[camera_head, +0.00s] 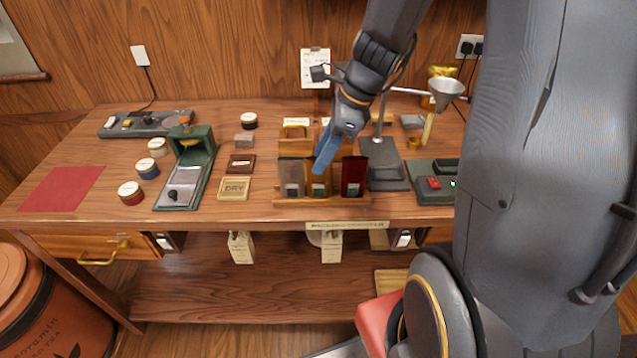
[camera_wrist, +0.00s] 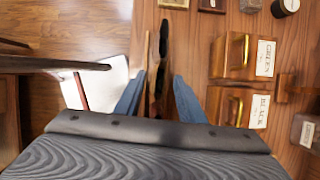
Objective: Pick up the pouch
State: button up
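Three pouches stand in a wooden rack (camera_head: 290,203) at the table's front middle: a grey one (camera_head: 291,178), a dark green one (camera_head: 318,188) and a dark red one (camera_head: 354,176). My gripper (camera_head: 323,160) points down over the green pouch, its blue fingers hiding part of that pouch's top. In the wrist view, my gripper (camera_wrist: 158,88) has its fingers apart, with thin dark pouch edges (camera_wrist: 163,45) seen between and beyond them. I cannot tell whether the fingers touch a pouch.
Behind the pouches stand wooden holders with labels, one reading BLACK (camera_wrist: 259,111) and one GREEN (camera_wrist: 265,58). A dark stand (camera_head: 387,170) is close on the right. A green press (camera_head: 187,170), a DRY tile (camera_head: 234,188) and round tins lie left. A red mat (camera_head: 62,188) lies far left.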

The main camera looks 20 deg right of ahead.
grip_shut()
dwell(0.6)
